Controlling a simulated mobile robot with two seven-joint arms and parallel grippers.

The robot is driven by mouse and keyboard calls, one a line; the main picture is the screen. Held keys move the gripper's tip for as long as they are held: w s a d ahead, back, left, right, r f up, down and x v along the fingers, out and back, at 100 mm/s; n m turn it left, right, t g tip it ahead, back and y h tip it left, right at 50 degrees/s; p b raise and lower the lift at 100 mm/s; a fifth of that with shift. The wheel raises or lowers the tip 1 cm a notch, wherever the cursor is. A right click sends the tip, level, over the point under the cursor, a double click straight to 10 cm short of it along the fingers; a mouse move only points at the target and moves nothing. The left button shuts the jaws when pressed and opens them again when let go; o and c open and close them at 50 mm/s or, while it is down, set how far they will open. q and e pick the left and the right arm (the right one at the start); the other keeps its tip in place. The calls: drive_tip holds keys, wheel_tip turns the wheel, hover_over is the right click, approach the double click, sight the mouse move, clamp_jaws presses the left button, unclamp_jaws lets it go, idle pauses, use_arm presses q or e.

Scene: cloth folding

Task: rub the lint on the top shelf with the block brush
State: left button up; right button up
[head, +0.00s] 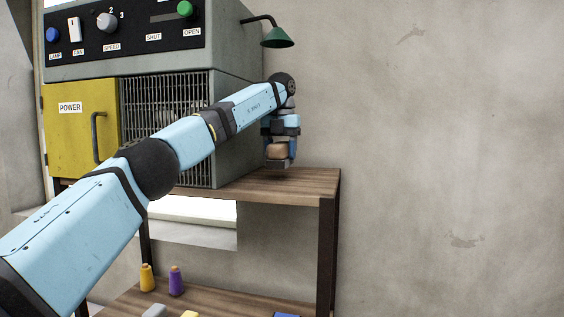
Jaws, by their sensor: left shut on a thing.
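My left gripper (279,155) points down over the right end of the wooden top shelf (300,187). It is shut on the block brush (277,151), of which a small tan-brown block shows between the fingers. The brush is low, close above the shelf; I cannot tell whether it touches the wood. I cannot make out any lint; the gripper and arm hide part of the shelf there. My right gripper is not in view.
A grey machine with a yellow POWER door (75,140) and a grille stands left on the top shelf. A green lamp (277,38) juts from its side.

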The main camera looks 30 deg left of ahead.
use_arm(q)
drive_tip(key=shift+s+d+r, duration=0.1)
drive_tip(key=shift+s+r, duration=0.05)
drive_tip(key=shift+r, duration=0.7)
drive_tip(key=shift+d+r, duration=0.15)
drive_tip(key=shift+r, duration=0.35)
drive_tip(key=shift+d+r, duration=0.1)
drive_tip(key=shift+r, duration=1.05)
drive_tip(key=shift+a+f, duration=0.1)
drive_tip(key=shift+a, duration=0.15)
drive_tip(key=shift+d, duration=0.15)
